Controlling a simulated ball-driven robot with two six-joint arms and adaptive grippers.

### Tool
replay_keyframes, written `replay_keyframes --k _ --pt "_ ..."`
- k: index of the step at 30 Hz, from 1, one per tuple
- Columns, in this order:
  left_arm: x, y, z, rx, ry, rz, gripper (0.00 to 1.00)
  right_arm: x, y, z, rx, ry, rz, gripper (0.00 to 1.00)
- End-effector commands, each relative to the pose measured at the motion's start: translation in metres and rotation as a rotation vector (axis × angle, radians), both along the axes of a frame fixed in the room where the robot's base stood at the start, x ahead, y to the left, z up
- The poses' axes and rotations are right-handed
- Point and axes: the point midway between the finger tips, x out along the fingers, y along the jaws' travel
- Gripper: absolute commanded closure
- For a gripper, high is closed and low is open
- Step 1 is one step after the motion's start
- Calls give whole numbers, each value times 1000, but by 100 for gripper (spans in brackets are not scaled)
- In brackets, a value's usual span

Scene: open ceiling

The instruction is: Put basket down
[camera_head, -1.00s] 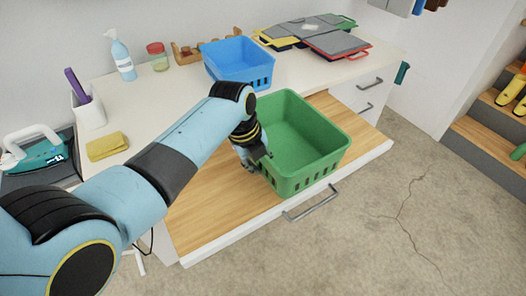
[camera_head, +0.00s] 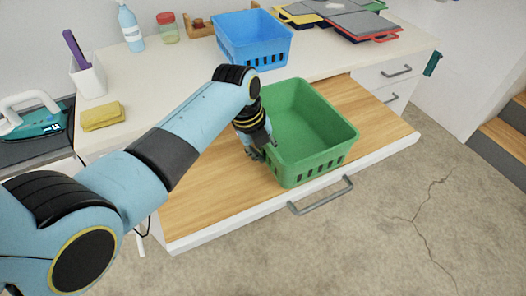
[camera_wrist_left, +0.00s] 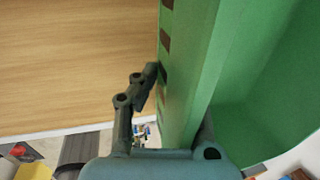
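A green basket (camera_head: 308,122) with slotted sides is at the pulled-out wooden surface (camera_head: 215,190) below the counter. It looks upright; I cannot tell for sure whether its bottom touches the wood. My left gripper (camera_head: 262,146) is at the basket's left wall. In the left wrist view the basket wall (camera_wrist_left: 190,75) runs between the fingers of my left gripper (camera_wrist_left: 170,110). One finger presses on the outer slotted face; the other finger is mostly hidden by the wall. My right gripper is not in view.
A blue basket (camera_head: 252,42) stands on the white counter (camera_head: 185,75) behind. A yellow sponge (camera_head: 102,116), a white cup (camera_head: 88,80), a spray bottle (camera_head: 130,28) and a jar (camera_head: 167,28) are at the left. A grey handle (camera_head: 320,197) sticks out in front. Wood left of the basket is bare.

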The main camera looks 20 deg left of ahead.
Motion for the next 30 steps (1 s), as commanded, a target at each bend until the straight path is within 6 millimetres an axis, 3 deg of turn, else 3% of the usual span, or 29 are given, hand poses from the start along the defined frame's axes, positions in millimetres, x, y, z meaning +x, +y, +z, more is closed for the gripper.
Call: replay_keyframes --k 1,7,17,20,30 --pt "0 0 -1 -1 -1 0 95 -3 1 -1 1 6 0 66" --pt "0 0 -1 -1 -1 0 71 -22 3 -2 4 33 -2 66" --pt "0 0 5 0 -2 0 71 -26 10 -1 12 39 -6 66" --pt "-2 2 19 0 -4 0 71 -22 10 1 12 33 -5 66" --pt "-16 13 91 -1 -4 0 71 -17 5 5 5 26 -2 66"
